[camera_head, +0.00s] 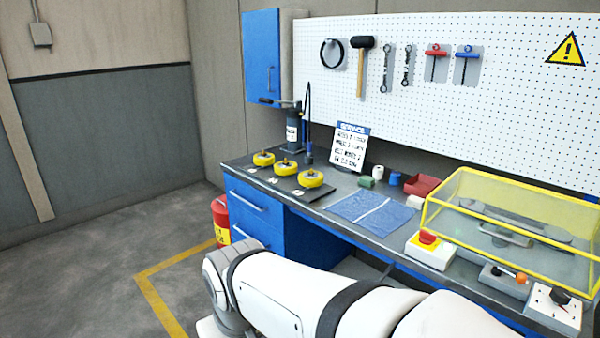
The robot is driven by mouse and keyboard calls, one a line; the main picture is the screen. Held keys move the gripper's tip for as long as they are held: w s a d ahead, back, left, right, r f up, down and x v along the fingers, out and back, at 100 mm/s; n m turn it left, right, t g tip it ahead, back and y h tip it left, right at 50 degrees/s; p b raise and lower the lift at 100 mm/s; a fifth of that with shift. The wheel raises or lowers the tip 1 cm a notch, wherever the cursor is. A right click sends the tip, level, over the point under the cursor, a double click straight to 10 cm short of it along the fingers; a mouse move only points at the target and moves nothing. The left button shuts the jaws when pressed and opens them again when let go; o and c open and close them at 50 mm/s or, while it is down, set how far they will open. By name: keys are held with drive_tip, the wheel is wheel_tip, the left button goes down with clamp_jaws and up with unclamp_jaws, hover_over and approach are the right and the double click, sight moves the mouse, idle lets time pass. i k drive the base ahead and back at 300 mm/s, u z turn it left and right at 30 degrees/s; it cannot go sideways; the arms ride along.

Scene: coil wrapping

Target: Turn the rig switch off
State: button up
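The rig (515,232) lies under a clear cover with a yellow frame at the right of the bench. Several controls stand along the bench's front edge before it. One is a red push button (428,237) on a white box. One is a grey box with an orange-tipped lever (508,275). One is a white box with a black rotary knob (560,297). I cannot tell from labels which one is the rig switch, nor its on or off position. My gripper is out of view; only my white arm crosses the bottom.
The bench (400,242) also holds three yellow coils (285,169), a blue cloth (373,210), a red bin (421,185) and a service sign (350,146). Tools hang on the pegboard (520,80). The floor at left is clear.

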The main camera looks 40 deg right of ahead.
sight(426, 238)
drive_tip(key=z, duration=1.35)
drive_tip(key=k, duration=0.3)
drive_tip(key=z, duration=0.35)
